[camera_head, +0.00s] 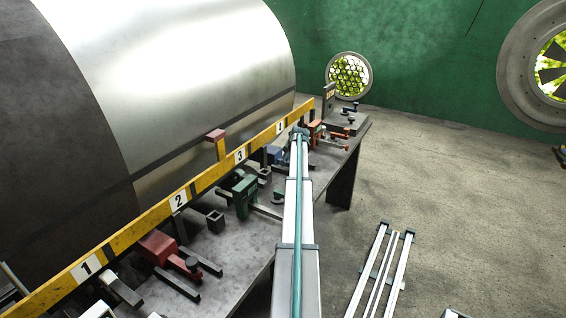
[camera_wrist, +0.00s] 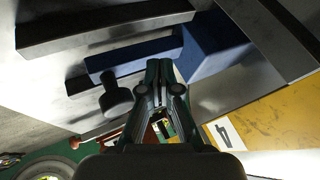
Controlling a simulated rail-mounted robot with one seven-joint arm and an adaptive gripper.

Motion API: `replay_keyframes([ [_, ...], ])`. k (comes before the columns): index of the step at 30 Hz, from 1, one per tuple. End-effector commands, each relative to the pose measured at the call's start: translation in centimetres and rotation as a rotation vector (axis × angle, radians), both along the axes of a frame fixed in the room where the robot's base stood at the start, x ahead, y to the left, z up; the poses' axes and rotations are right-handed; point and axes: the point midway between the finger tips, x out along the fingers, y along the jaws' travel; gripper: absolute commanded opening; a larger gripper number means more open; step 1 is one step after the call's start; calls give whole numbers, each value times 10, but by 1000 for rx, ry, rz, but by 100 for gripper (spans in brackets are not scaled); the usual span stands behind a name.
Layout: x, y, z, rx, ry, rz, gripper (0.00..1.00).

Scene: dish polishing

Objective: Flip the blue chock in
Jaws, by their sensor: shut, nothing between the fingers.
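The blue chock (camera_wrist: 212,42) fills the upper right of the wrist view, a dark blue block with a blue bar (camera_wrist: 130,58) running left from it. In the head view, the blue chock (camera_head: 273,154) sits on the bench beside the yellow rail, left of my arm's end and partly hidden. My gripper (camera_wrist: 161,66) is shut and empty, its fingertips close to the blue bar and block. Whether they touch cannot be told. In the head view, my gripper (camera_head: 299,132) is small and its fingers are unclear.
A yellow rail (camera_head: 213,175) numbered 1 to 4 runs along the large metal drum (camera_head: 200,90). Green (camera_head: 240,190), red (camera_head: 158,247) and orange (camera_head: 316,130) chock units stand on the grey bench (camera_head: 225,262). A dark bar (camera_wrist: 100,25) and knob (camera_wrist: 115,98) lie close to my gripper.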

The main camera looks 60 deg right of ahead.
Motion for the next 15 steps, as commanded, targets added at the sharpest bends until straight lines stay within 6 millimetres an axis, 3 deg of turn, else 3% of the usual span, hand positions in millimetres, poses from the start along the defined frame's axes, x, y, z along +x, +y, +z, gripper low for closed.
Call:
replay_keyframes([
  [7,-24,17,35,-1,0,0,0],
  [15,-34,23,53,0,1,0,0],
])
